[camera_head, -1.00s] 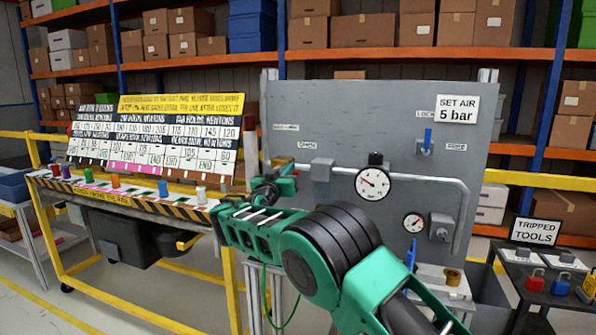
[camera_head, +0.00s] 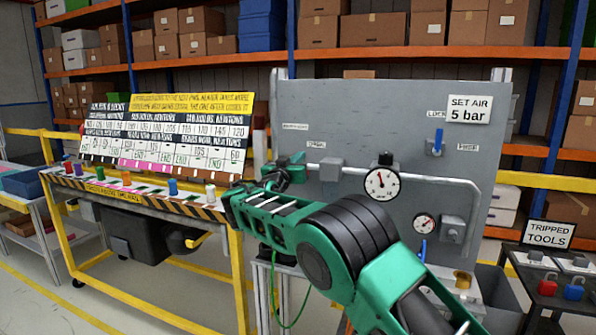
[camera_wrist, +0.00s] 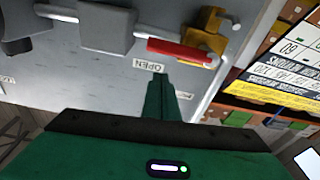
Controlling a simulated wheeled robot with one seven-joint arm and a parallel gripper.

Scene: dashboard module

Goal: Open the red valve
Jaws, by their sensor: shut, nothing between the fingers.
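In the wrist view the red valve handle (camera_wrist: 180,52) is a flat red bar lying along the grey pipe, beside a brass valve body (camera_wrist: 207,38). An OPEN label (camera_wrist: 148,66) is on the grey panel below the handle's left end. My gripper (camera_wrist: 160,82) is shut and empty, its green fingertips close to the label and just below the handle in the picture. I cannot tell whether they touch the handle. In the head view my gripper (camera_head: 292,168) is at the panel's left side, and the red handle is not discernible there.
The grey panel (camera_head: 340,110) carries a large gauge (camera_head: 381,184), a small gauge (camera_head: 423,223), a blue lever (camera_head: 437,142) and a SET AIR 5 bar sign (camera_head: 470,110). A striped bench (camera_head: 130,196) stands left; a TRIPPED TOOLS table (camera_head: 545,262) stands right.

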